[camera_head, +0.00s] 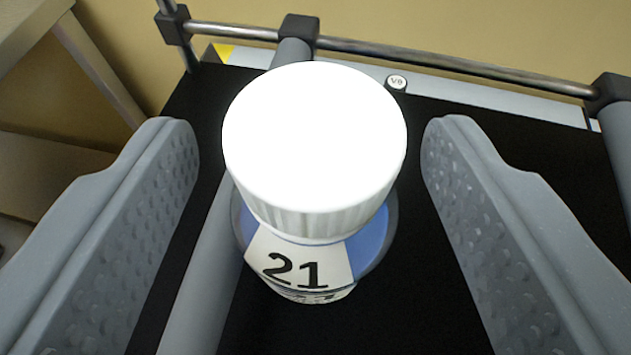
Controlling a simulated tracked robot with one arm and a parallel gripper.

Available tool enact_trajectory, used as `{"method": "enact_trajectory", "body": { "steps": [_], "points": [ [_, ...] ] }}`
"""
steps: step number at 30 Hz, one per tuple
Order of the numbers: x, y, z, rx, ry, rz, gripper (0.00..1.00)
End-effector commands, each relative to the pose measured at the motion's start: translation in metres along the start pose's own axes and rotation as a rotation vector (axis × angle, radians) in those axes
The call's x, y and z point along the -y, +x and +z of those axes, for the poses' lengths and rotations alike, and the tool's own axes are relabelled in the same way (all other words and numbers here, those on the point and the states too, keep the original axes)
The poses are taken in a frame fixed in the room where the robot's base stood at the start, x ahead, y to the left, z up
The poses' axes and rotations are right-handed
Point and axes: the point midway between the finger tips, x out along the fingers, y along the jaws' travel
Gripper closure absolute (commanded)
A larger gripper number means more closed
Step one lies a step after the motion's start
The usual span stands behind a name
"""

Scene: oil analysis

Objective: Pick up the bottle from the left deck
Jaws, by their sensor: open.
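A bottle (300,270) with a wide white ribbed cap (315,135) stands upright on a black deck (415,290). Its label is blue and white and reads 21. My gripper (315,150) is open, with one grey dimpled finger on each side of the bottle. Gaps show between both fingers and the cap, so neither finger touches it. The cap hides part of the bottle's body.
A metal rail (440,62) with black clamps runs along the deck's far edge. A grey bar (200,290) lies on the deck beside the bottle. A light-coloured frame (95,65) stands at the upper left. A yellowish wall (480,25) is behind.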

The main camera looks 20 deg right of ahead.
Motion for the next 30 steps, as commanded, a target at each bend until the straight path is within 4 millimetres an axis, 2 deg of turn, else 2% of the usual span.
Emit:
{"method": "enact_trajectory", "body": {
  "steps": [7,16,21,22,30],
  "points": [
    [-0.001,0.032,0.001,0.002,0.000,0.001,0.40],
    [-0.002,0.036,0.000,0.001,0.000,0.001,0.40],
    [-0.001,0.036,0.000,0.001,0.000,0.001,0.88],
    [-0.001,0.036,0.000,0.001,0.000,0.001,0.93],
    [-0.001,0.036,0.001,0.003,-0.001,0.001,0.94]
  ]
}}
